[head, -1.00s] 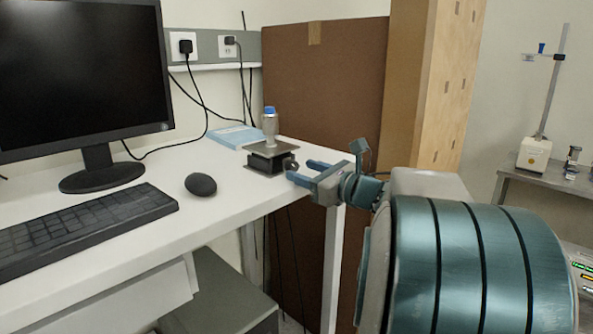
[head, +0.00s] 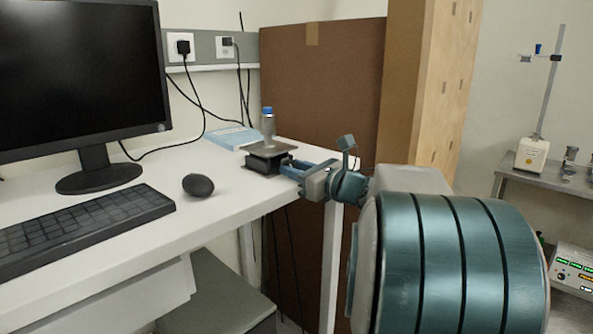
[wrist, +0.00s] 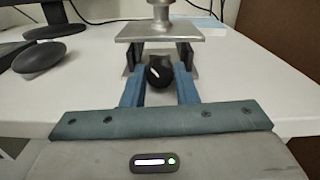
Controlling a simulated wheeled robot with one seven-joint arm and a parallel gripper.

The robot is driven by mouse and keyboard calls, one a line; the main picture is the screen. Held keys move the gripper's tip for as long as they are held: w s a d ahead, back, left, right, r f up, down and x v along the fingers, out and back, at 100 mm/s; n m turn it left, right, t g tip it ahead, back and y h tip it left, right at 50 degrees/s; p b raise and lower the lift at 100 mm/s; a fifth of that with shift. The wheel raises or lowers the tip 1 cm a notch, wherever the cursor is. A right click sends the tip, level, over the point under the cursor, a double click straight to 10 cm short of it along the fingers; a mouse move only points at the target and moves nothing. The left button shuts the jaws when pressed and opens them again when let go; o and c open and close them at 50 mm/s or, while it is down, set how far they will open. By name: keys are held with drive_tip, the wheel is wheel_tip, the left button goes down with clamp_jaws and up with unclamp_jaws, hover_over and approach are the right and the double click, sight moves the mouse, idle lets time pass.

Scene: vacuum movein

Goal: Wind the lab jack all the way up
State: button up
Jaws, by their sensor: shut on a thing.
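The lab jack (head: 266,157) stands on the white desk near its right corner. Its top plate is a little above its base, with a metal bottle with a blue cap (head: 268,125) upright on it. In the wrist view, the jack's top plate (wrist: 158,31) shows with its dark side parts under it. The black knob (wrist: 159,71) faces me at the front of the jack. My gripper (wrist: 160,80) is shut on the knob, one blue finger on each side. In the head view my gripper (head: 288,165) reaches in from the right at knob height.
A mouse (head: 198,185), a keyboard (head: 85,225) and a monitor (head: 80,80) are on the desk to the left. A light blue book (head: 232,137) lies behind the jack. A large brown board (head: 325,90) stands behind the desk's right end.

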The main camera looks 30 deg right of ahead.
drive_tip(key=m, duration=0.4)
drive_tip(key=shift+b, duration=0.35)
drive_tip(key=o, duration=1)
drive_tip(key=p+v, duration=0.1)
drive_tip(key=v, duration=1.3)
